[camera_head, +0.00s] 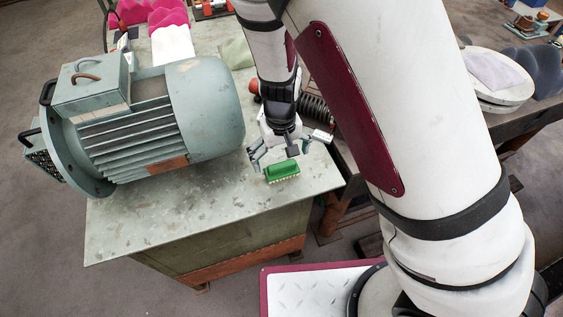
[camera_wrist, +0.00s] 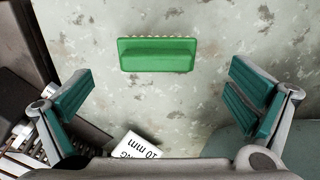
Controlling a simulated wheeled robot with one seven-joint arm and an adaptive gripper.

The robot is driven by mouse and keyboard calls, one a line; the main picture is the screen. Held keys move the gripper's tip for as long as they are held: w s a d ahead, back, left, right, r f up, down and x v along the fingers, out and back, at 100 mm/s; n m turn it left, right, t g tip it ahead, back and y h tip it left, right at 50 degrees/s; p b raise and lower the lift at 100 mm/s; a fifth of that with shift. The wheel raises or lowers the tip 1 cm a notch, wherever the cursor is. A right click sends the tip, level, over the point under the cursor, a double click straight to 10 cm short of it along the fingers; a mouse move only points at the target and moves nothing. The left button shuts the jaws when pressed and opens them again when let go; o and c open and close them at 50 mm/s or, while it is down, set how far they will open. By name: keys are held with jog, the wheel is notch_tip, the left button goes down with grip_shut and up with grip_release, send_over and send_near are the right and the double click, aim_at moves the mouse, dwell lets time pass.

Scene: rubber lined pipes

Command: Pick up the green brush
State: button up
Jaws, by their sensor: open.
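The green brush (camera_head: 282,171) lies on the worktable (camera_head: 215,207) close to its front right edge, with pale bristles showing along its lower side. In the wrist view the green brush (camera_wrist: 157,54) lies crosswise, beyond the fingertips and between their lines. My gripper (camera_head: 277,152) is just behind the brush in the head view, pointing down. In the wrist view my gripper (camera_wrist: 160,97) has its two teal-padded fingers spread wide, with nothing between them. I cannot tell its exact height above the table.
A large grey-green motor (camera_head: 160,120) fills the table's left side. The tabletop front is clear.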

aim_at(282, 164)
jog(key=shift+w+d+f+p, duration=0.15)
jog(key=shift+f+p, duration=0.15)
jog(key=shift+f, duration=2.35)
jog(key=c, duration=1.3)
